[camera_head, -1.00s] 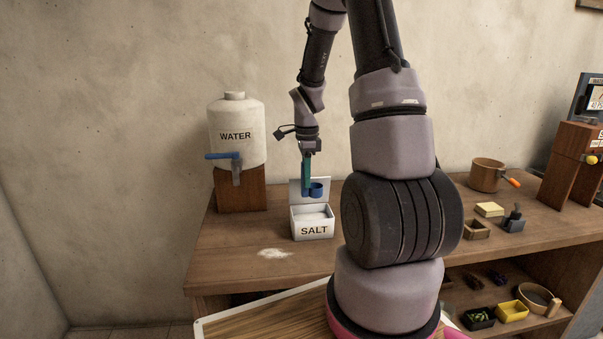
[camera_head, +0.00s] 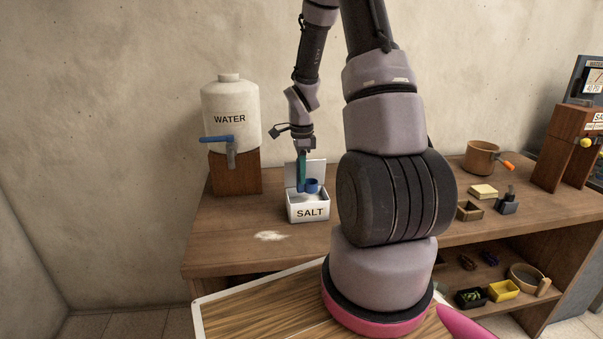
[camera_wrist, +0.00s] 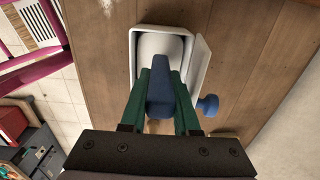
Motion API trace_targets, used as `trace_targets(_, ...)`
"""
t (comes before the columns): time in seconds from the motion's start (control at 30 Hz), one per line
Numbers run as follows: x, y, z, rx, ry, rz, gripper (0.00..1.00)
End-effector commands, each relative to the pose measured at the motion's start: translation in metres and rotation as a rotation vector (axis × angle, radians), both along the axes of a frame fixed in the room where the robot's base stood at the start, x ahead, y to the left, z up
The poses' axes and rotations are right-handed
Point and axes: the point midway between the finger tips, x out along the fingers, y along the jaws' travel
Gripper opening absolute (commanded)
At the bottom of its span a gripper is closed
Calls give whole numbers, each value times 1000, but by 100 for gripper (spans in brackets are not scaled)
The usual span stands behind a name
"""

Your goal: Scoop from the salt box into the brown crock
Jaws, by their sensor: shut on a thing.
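The white salt box (camera_head: 308,208), labelled SALT, stands on the bench with its lid (camera_head: 313,172) raised. My gripper (camera_head: 302,172) is above it, its green fingers shut on the blue scoop (camera_head: 312,186). The scoop's cup is at the box opening, low over the white salt; contact with the salt cannot be told. In the wrist view the fingers clasp the scoop's blue handle (camera_wrist: 160,96) in front of the open box (camera_wrist: 132,55).
A white water tank (camera_head: 230,105) with a blue tap stands left of the box on a wooden block. Spilt salt (camera_head: 270,236) lies in front.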

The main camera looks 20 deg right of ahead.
Motion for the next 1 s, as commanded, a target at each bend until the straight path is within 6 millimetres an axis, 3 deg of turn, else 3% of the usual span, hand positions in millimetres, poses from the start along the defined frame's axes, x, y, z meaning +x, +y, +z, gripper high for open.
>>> trace_targets(1.0, 0, 0, -39, 0, 1, 0, 0)
